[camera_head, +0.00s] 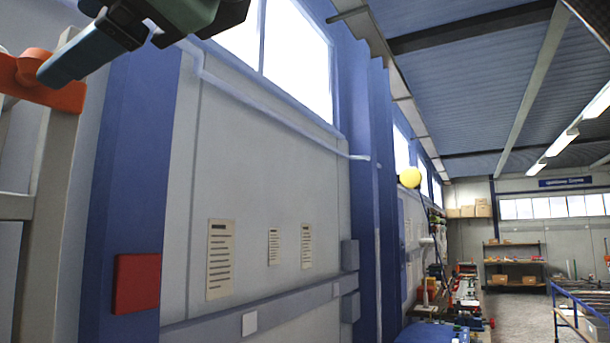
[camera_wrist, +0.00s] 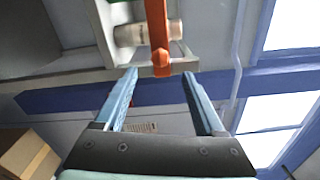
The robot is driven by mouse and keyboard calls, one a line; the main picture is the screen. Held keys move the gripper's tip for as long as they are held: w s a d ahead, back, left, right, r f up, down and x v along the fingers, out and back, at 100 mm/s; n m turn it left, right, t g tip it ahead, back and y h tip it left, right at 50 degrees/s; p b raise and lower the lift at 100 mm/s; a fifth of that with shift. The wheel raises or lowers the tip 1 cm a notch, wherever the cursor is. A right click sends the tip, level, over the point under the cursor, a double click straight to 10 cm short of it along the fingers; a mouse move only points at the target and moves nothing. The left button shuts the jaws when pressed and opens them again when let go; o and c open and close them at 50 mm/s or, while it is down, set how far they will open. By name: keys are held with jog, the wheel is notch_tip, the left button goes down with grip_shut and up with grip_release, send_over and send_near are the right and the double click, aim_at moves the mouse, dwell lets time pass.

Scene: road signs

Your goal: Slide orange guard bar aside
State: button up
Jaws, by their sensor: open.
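The orange guard bar (camera_head: 45,94) runs across a pale grey frame at the top left of the head view, with a rounded orange knob. In the wrist view the orange bar (camera_wrist: 157,25) comes down from the top, and its rounded end lies between the lines of my two fingers, close to their tips. My gripper (camera_wrist: 160,72) is open, with one blue finger on each side of the knob. In the head view my gripper (camera_head: 50,72) overlaps the bar's knob, with one finger clearly seen. I cannot tell whether a finger touches it.
The pale grey frame (camera_head: 52,190) stands at the left edge. A cream cylinder (camera_wrist: 130,35) sits behind the bar inside the frame. A brown box (camera_wrist: 27,155) is at the lower left of the wrist view. A red panel (camera_head: 137,283) is on a blue wall column.

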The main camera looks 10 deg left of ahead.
aim_at(46, 58)
jog(key=p+x, duration=0.4)
jog(key=x, duration=0.5)
jog(key=shift+w+a+r, duration=0.1)
jog(key=shift+a+r, duration=0.05)
jog(key=shift+a, duration=0.2)
jog(key=shift+w+a, duration=0.3)
jog(key=shift+a, duration=0.25)
grip_shut()
dwell(0.4)
